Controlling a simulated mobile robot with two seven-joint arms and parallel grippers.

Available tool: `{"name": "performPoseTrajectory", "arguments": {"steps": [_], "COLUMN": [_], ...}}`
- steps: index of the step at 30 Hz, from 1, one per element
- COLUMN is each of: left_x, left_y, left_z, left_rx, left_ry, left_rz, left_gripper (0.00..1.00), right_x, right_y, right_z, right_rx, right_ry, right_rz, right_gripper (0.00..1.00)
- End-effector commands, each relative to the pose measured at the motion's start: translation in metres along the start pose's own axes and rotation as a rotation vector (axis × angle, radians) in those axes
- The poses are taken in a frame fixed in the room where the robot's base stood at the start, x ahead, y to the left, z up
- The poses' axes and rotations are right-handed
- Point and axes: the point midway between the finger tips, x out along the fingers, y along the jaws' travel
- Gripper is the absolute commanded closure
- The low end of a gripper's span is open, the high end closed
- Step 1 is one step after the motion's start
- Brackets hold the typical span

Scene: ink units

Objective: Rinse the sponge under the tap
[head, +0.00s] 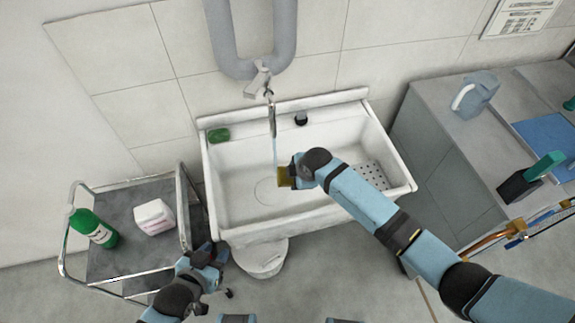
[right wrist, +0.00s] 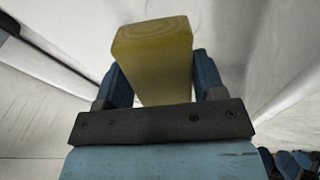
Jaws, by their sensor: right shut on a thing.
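The yellow sponge (head: 284,177) is over the white sink basin (head: 235,190), held by my right gripper (head: 293,173). In the right wrist view the sponge (right wrist: 155,60) stands between the two blue fingers, which are shut on it. The tap (head: 271,112) is on the wall above the sink. A thin bluish stream of water (head: 275,148) runs down from it, close to the sponge's left edge; I cannot tell whether it touches the sponge. My left gripper (head: 225,273) is in front of the sink, between it and the trolley, and looks open and empty.
A green soap bar (head: 219,135) and a small black item (head: 301,118) sit on the sink's back ledge. A trolley (head: 120,262) at left carries a green bottle (head: 93,228) and a white container (head: 154,217). A grey counter (head: 425,120) with a jug (head: 474,96) stands at right.

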Motion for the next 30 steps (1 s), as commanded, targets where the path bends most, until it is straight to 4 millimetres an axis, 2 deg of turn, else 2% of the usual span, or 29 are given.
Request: {"name": "performPoseTrajectory", "arguments": {"steps": [1, 13, 18, 30], "left_x": [-0.005, -0.021, -0.022, -0.022], "left_y": [0.0, 0.001, 0.001, 0.0], "left_z": [-0.008, -0.033, -0.035, -0.033], "left_rx": [0.0, 0.0, 0.0, 0.0], "left_ry": [0.001, 0.003, 0.004, 0.001], "left_rz": [0.0, 0.0, -0.001, -0.001], "left_gripper": [0.62, 0.62, 0.62, 0.62], "right_x": [-0.006, -0.022, -0.022, -0.022], "right_y": [-0.003, -0.033, -0.039, -0.039], "right_z": [0.002, 0.02, 0.024, 0.024], "right_rx": [0.0, -0.001, -0.001, -0.001], "right_ry": [-0.001, -0.001, 0.0, 0.0], "right_rz": [0.0, 0.0, 0.001, 0.001], "right_gripper": [0.56, 0.56, 0.56, 0.56]}}
